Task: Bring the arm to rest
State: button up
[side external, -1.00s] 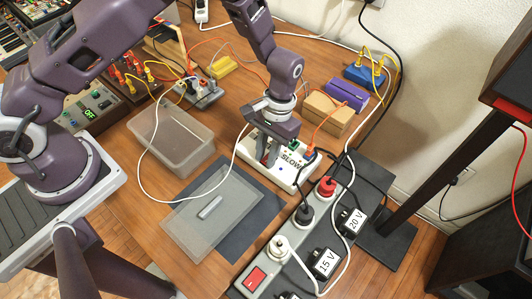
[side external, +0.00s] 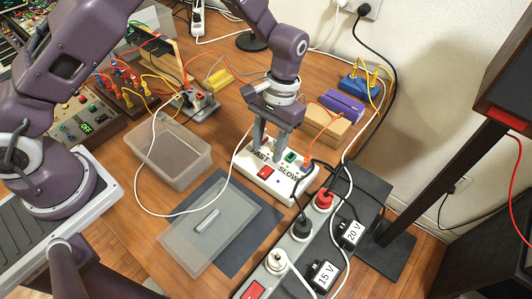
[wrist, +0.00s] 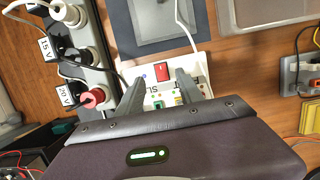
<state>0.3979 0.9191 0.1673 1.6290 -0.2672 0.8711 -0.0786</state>
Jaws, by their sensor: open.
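My gripper (side external: 268,148) points down over the white control box (side external: 297,186), which has FAST and SLOW labels, a red switch and a green part. In the wrist view my gripper (wrist: 158,77) has its two fingers apart with nothing between them, and the box's red switch (wrist: 161,72) shows between the tips. Whether the fingertips touch the box I cannot tell. Part of the box is hidden behind the fingers.
A power strip (side external: 248,291) with plugs and adapters lies right of the box. A clear tub (side external: 170,178) and its lid (side external: 190,247) on a dark mat (side external: 262,207) lie left. A white cable loops nearby. Purple and tan blocks (side external: 328,128) stand behind.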

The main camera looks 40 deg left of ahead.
jog(key=s+a+r+t+h, duration=0.1)
jog(key=s+a+r+t, duration=0.15)
jog(key=r, duration=0.85)
jog(key=s+a+r+t, duration=0.1)
jog(key=s+a+r, duration=0.25)
jog(key=r, duration=0.65)
jog(key=s+a+r+t, duration=0.2)
jog(key=s+a, duration=0.1)
jog(key=s, duration=0.4)
jog(key=s+a+r+t+y, duration=0.1)
jog(key=s+a+r+t, duration=0.2)
jog(key=s, duration=0.5)
jog(key=shift+s+a+r, duration=0.15)
jog(key=shift+a+r, duration=0.2)
jog(key=shift+a, duration=0.1)
